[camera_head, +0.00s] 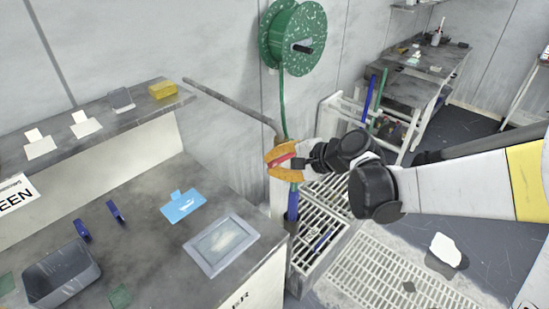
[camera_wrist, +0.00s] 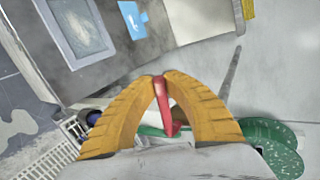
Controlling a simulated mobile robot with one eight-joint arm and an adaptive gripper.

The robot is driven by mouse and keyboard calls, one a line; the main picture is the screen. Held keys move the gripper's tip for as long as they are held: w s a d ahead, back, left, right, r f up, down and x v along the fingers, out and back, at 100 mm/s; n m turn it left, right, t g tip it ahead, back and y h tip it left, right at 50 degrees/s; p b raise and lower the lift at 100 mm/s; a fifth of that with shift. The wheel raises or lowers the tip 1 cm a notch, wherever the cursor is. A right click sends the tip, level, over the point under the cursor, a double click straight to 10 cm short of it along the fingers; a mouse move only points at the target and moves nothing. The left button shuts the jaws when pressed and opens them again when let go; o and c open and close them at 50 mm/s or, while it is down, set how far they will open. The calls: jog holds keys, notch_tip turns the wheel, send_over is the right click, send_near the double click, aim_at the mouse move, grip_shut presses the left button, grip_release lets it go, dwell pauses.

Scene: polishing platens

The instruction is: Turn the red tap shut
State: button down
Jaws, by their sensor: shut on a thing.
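The red tap (camera_wrist: 161,100) shows in the wrist view as a red lever between my orange fingers. In the head view a bit of the red tap (camera_head: 284,160) shows between the fingers, below the green hose reel. My gripper (camera_wrist: 159,78) is shut on the red lever, with its fingertips meeting at the lever's end. In the head view my gripper (camera_head: 274,160) reaches in from the right. The fingers hide part of the tap. I cannot tell how far the lever is turned.
A green hose reel (camera_head: 293,38) hangs on the wall above, its hose running down to the tap. A grey pipe (camera_head: 225,102) runs along the wall to the left. A workbench (camera_head: 150,245) with a framed plate (camera_head: 222,244) stands at left. A floor grate (camera_head: 375,275) lies below.

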jog(key=shift+s+f+n+t+h+b, duration=0.1)
jog(key=shift+f+n+t+h+b, duration=0.45)
jog(key=shift+f, duration=0.45)
jog(key=c, duration=1.4)
grip_release()
jog(key=v, duration=1.2)
jog(key=shift+s, duration=0.1)
jog(key=shift+f, duration=0.1)
